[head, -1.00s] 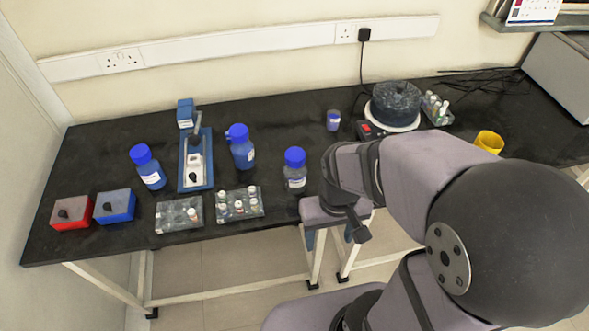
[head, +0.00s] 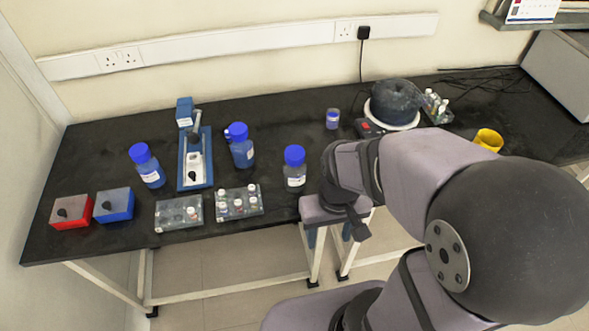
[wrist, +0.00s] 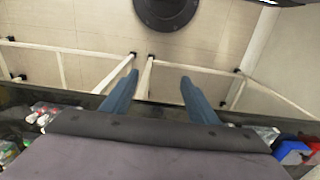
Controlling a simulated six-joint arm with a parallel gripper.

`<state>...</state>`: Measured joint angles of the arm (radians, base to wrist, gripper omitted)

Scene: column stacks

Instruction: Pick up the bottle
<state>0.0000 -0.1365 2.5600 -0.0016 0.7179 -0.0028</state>
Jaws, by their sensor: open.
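Several bottles with blue caps stand upright on the black bench in the head view: one at the left (head: 147,167), one in the middle (head: 241,148), and one at the right (head: 294,170), nearest my arm. The task does not single one out. My gripper (head: 333,236) hangs at the bench's front edge, right of the right bottle and apart from it. In the wrist view my gripper (wrist: 158,82) shows two blue fingers spread apart with nothing between them. No bottle can be made out between or beside the fingers there.
Two vial racks (head: 179,214) (head: 240,201) lie near the front edge. Red (head: 71,212) and blue (head: 115,205) boxes sit at far left. A blue-and-white instrument (head: 195,160) stands between bottles. A small jar (head: 332,119), a round device (head: 395,104) and a yellow cup (head: 488,140) are farther right.

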